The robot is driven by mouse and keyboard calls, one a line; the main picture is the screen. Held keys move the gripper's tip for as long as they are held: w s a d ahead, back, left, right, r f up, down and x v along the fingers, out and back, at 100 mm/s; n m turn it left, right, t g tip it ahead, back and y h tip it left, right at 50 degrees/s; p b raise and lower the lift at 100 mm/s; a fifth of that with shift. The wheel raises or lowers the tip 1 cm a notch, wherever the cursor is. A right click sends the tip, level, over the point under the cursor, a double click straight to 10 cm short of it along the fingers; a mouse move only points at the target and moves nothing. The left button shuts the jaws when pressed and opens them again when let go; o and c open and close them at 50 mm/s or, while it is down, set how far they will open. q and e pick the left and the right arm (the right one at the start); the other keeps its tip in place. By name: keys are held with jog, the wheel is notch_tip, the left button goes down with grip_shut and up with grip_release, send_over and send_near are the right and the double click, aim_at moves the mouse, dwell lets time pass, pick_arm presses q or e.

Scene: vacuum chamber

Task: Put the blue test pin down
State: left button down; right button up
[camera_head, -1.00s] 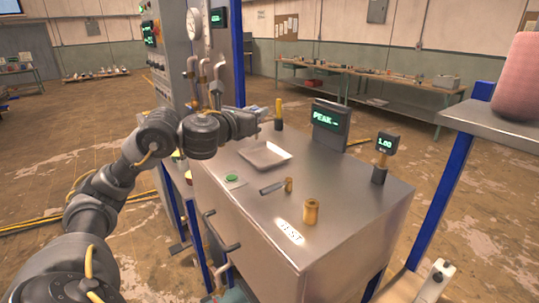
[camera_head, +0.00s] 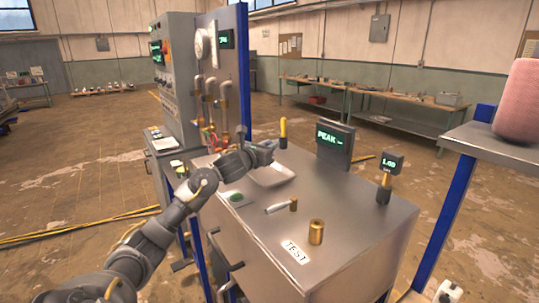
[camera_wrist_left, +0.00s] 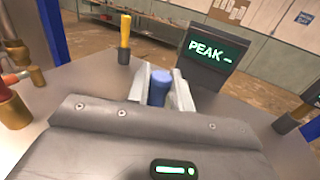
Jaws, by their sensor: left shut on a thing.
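My left gripper (camera_head: 270,148) is above the far left part of the steel bench, over or just behind the shallow metal tray (camera_head: 285,180); I cannot tell which. In the left wrist view its two pale fingers (camera_wrist_left: 158,88) are shut on the blue test pin (camera_wrist_left: 158,92). The pin's rounded blue top shows between the fingers; its lower part is hidden. In the head view I cannot make out the pin. My right gripper is in neither view.
A yellow-handled tool (camera_head: 283,132) stands upright close behind the gripper. The PEAK display (camera_head: 335,143) and a smaller display (camera_head: 393,163) stand on the bench (camera_head: 355,205). A brass cylinder (camera_head: 316,232) and a grey-handled brass piece (camera_head: 280,205) are nearer. A gauge panel rises at left.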

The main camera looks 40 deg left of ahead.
pick_arm(q)
jog(key=shift+w+a+f, duration=0.1)
jog(key=shift+w+f, duration=0.1)
jog(key=shift+f, duration=0.2)
notch_tip(320, 180, down, 2)
jog(key=shift+f+p, duration=0.1)
jog(key=shift+p, duration=1)
jog(key=shift+f, duration=0.2)
jog(key=shift+s, duration=0.1)
jog(key=shift+f, duration=0.1)
jog(key=shift+f, duration=0.1)
jog(key=c, duration=1.3)
grip_release()
jog(key=shift+o, duration=0.2)
